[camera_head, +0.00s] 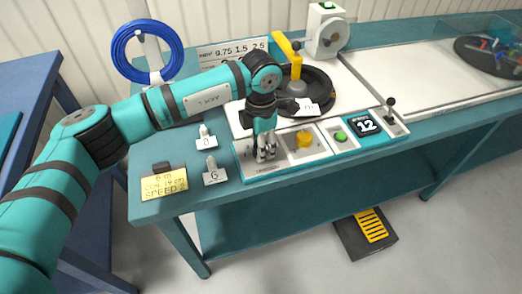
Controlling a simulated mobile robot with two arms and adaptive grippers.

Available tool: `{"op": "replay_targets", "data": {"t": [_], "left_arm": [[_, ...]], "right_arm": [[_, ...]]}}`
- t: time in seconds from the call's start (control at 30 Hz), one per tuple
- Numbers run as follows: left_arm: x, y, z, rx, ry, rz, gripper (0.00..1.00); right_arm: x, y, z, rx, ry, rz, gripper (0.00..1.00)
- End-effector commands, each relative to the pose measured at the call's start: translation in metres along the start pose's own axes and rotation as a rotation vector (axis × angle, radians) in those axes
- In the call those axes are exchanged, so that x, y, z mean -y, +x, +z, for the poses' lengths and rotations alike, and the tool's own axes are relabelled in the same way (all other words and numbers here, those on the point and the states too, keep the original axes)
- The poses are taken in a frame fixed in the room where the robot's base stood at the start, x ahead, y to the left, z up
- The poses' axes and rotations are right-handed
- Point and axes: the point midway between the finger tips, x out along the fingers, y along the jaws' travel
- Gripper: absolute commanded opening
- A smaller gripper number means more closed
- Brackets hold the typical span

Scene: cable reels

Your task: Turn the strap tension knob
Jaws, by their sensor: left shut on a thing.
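My left gripper (265,156) points straight down at the leftmost section of the teal-edged control panel (259,176). Its fingers are shut on the knob there, taken to be the strap tension knob, which they hide almost wholly. The knob's angle cannot be read. A small label lies in front of the fingers. A yellow knob (303,140) sits in the section just to the right, apart from the gripper. My right gripper is not in view.
Right of the yellow knob are a green button (340,137), a display reading 12 (367,124) and a black-topped lever (391,104). A black reel (319,92) stands behind. Numbered tags and a yellow note (164,183) lie left. A blue cable coil (124,68) hangs at the back.

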Motion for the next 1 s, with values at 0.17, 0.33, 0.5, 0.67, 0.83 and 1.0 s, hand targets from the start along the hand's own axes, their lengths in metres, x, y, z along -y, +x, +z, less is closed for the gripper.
{"op": "replay_targets", "data": {"t": [0.17, 0.33, 0.5, 0.67, 0.83, 1.0], "left_arm": [[-0.0007, 0.0009, 0.0004, 0.002, 0.073, 0.002, 0.07], [-0.0006, 0.0000, 0.0003, 0.002, 0.109, 0.002, 0.07], [-0.0004, -0.0007, 0.0004, 0.002, 0.120, 0.002, 0.07], [-0.0004, -0.0010, 0.0004, 0.002, 0.120, 0.002, 0.07], [-0.0005, -0.0011, 0.0005, 0.002, 0.119, 0.002, 0.41], [-0.0004, -0.0008, 0.0004, 0.002, 0.119, 0.001, 0.62]], "right_arm": [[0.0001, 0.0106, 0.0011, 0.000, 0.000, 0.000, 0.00], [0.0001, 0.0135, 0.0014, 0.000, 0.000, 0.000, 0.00], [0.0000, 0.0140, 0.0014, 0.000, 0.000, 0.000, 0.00], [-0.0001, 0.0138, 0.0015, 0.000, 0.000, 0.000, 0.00], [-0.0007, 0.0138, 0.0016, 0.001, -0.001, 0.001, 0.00], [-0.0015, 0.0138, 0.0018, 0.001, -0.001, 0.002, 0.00]]}}
